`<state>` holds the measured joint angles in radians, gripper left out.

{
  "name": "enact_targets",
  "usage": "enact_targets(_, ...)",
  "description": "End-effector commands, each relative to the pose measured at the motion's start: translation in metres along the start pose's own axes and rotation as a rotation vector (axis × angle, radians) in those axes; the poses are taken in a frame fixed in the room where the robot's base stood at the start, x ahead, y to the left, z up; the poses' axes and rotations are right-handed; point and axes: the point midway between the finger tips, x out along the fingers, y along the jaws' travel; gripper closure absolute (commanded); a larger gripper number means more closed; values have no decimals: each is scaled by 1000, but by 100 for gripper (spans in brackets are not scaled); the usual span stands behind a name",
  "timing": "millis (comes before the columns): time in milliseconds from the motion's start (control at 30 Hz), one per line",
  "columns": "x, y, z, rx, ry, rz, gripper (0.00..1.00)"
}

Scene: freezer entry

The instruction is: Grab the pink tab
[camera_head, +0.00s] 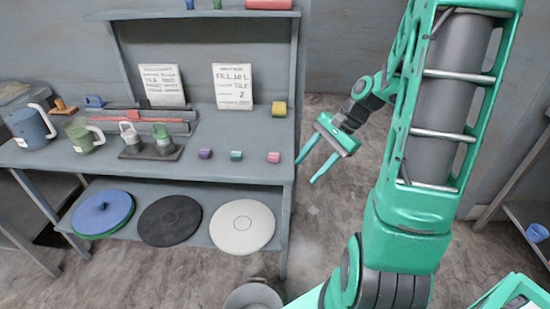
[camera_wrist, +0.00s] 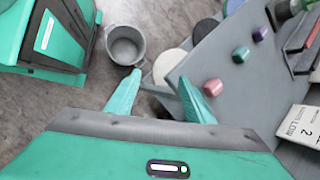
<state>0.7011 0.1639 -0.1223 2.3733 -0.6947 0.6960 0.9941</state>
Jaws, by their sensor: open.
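The pink tab (camera_head: 273,157) is a small block near the front right edge of the grey bench top (camera_head: 235,140), at the right end of a row of three small tabs. It also shows in the wrist view (camera_wrist: 213,87), just beyond the right fingertip. My gripper (camera_head: 304,170) is open and empty, to the right of the bench and apart from the tab. In the wrist view its two green fingers (camera_wrist: 160,82) are spread wide, with floor and the bench edge between them.
A teal tab (camera_head: 236,155) and a purple tab (camera_head: 205,154) sit left of the pink one. A yellow block (camera_head: 279,109) is behind. Round lids, one white (camera_head: 242,227), lie on the lower shelf. A grey bucket (camera_head: 253,297) stands on the floor.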

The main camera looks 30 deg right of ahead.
Motion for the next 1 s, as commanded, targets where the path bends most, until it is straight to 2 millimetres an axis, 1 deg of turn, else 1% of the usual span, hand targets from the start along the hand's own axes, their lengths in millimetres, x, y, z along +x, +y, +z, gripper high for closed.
enact_targets(33, 6, -6, -10, 79, -44, -39, 52)
enact_targets(200, 15, -32, -33, 336, -211, -181, 52)
enact_targets(400, 9, -52, -59, 599, -416, -318, 52)
enact_targets(500, 4, -57, -68, 685, -493, -362, 52)
enact_targets(633, -1, -61, -74, 745, -551, -394, 52)
enact_targets(700, 0, -64, -74, 759, -565, -398, 52)
enact_targets(767, 5, -67, -72, 763, -570, -400, 52)
enact_targets(1000, 32, -86, -60, 760, -568, -399, 52)
